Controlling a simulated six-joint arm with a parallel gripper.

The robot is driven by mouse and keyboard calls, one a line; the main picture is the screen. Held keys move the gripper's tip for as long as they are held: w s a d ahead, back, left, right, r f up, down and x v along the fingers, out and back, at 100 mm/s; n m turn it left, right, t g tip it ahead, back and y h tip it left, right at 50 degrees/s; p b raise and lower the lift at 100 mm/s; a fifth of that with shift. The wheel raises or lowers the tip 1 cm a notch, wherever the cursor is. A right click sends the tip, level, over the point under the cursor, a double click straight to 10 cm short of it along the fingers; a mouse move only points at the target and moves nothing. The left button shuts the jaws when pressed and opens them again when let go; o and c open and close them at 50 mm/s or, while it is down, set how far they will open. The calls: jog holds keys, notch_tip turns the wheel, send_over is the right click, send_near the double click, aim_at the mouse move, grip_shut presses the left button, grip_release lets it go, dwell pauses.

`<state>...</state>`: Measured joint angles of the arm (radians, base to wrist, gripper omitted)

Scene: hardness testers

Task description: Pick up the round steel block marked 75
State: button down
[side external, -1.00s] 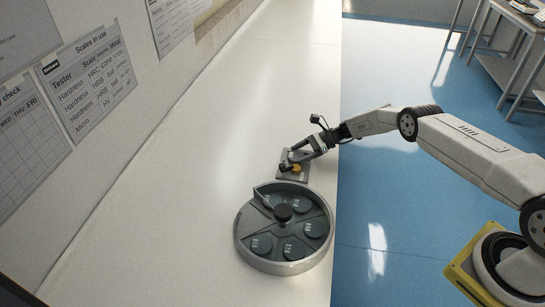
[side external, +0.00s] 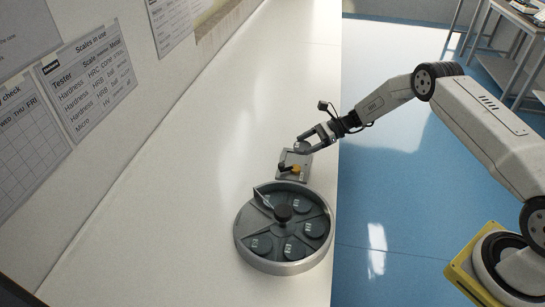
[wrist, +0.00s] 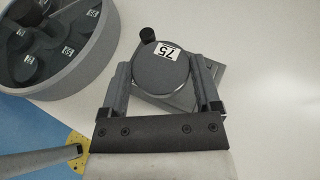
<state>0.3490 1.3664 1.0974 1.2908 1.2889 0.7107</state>
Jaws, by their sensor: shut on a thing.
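The round grey steel block (wrist: 160,72) carries a white label reading 75, upside down in the wrist view. My gripper (wrist: 161,75) has its two fingers shut on the block, one on each side. In the side external view my gripper (side external: 304,142) holds the block (side external: 301,148) raised above a small grey square plate (side external: 290,172). The plate also shows behind the block in the wrist view (wrist: 207,82). The block hides part of the plate there.
A round metal tray (side external: 242,245) with divided compartments, several labelled blocks and a dark central knob (side external: 283,212) stands near the plate. A yellow piece (side external: 295,169) is on the plate. The white bench (side external: 190,170) is clear to the left and behind.

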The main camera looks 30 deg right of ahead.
jog(key=s+r, duration=0.6)
jog(key=s, duration=0.5)
jog(key=shift+a+r, duration=0.3)
jog(key=shift+r, duration=0.15)
dwell(0.4)
